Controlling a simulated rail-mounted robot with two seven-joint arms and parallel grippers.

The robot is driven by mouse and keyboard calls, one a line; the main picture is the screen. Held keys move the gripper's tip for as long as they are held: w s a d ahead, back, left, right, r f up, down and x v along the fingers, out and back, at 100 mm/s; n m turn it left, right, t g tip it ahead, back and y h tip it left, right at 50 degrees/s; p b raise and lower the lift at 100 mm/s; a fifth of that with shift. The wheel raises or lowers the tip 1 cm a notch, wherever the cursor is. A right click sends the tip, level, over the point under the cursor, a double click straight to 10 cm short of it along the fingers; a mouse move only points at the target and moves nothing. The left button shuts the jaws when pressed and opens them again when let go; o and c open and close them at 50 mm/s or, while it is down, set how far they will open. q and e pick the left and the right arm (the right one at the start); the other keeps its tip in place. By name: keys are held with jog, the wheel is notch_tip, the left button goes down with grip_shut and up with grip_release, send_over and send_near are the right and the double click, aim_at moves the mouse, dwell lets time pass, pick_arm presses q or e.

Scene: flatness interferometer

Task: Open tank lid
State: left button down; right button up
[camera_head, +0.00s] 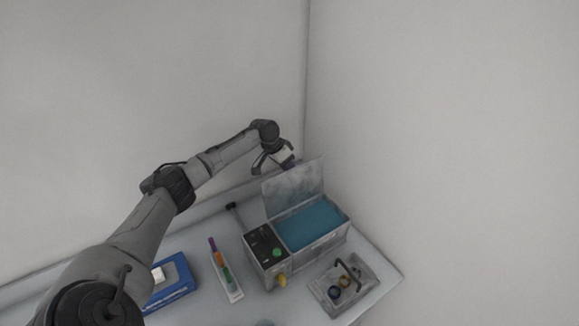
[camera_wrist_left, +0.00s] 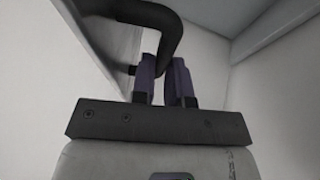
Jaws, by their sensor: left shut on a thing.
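The tank (camera_head: 304,252) is a grey box with blue liquid (camera_head: 312,225) inside and a control panel at its left end. Its lid (camera_head: 296,188) stands raised and steeply tilted at the tank's back edge, so the liquid shows. My left gripper (camera_head: 289,163) is at the lid's upper edge. In the left wrist view my left gripper (camera_wrist_left: 166,82) is shut on a dark curved handle (camera_wrist_left: 165,35), with the lid panel (camera_wrist_left: 115,45) beside it. My right gripper is in neither view.
A white tray with coloured bottles (camera_head: 226,270) and a blue box (camera_head: 172,281) lie to the left. Walls (camera_head: 440,140) close in behind and to the right.

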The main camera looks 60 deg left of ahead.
pick_arm(q)
jog(key=c, duration=1.1)
grip_release()
jog(key=b+v, duration=0.1)
jog(key=v, duration=1.2)
jog(key=shift+s+a+r, duration=0.15)
jog(key=shift+s+r, duration=0.1)
jog(key=shift+r, duration=0.1)
